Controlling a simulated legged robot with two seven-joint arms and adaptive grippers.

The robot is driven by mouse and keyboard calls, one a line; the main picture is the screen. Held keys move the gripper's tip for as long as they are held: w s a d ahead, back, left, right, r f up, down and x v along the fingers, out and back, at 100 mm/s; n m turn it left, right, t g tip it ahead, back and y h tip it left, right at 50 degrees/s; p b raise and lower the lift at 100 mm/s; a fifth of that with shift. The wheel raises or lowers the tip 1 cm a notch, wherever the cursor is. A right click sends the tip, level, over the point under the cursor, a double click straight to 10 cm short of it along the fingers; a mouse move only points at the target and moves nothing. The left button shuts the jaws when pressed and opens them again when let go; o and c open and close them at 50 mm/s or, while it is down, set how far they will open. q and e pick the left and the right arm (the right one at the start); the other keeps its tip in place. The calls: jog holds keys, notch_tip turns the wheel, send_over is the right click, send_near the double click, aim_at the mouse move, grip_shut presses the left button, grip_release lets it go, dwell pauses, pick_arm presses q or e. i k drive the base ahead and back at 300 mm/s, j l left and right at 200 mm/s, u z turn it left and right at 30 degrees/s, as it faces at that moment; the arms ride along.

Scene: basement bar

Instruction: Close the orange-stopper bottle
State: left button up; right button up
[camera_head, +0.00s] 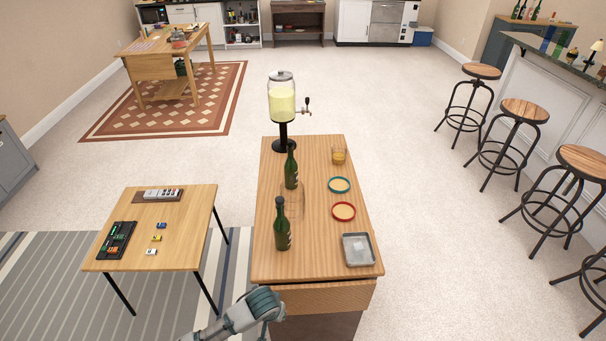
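Two dark green bottles stand upright on the wooden counter (335,255) in front of me. The nearer bottle (282,232) is at the left edge, and the farther bottle (291,170) stands behind it. I cannot make out an orange stopper on either bottle or loose on the counter; the necks are too small to read. A grey and teal part of my arm shows at the bottom edge, before the counter's near left corner and apart from the bottles. No gripper fingers show there, and my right arm is out of view.
A faint transparent object (296,197) stands by the bottles. A low table (185,240) stands left.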

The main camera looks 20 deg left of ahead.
aim_at(290, 165)
jog(key=z, duration=1.55)
jog(key=i+z, duration=0.45)
jog(key=i, duration=1.15)
jog(key=i+j+u, duration=0.1)
jog(key=i+u, duration=0.2)
jog(key=u, duration=0.15)
jog(key=i+u, duration=0.25)
jog(key=u, duration=0.2)
jog(key=i+l+u, duration=0.1)
jog(key=i+u, duration=0.2)
jog(key=u, duration=0.15)
jog(key=i+j+u, duration=0.15)
jog(key=i+u, duration=0.7)
jog(key=i+z, duration=0.2)
jog(key=i, duration=1)
jog(key=u, duration=2.85)
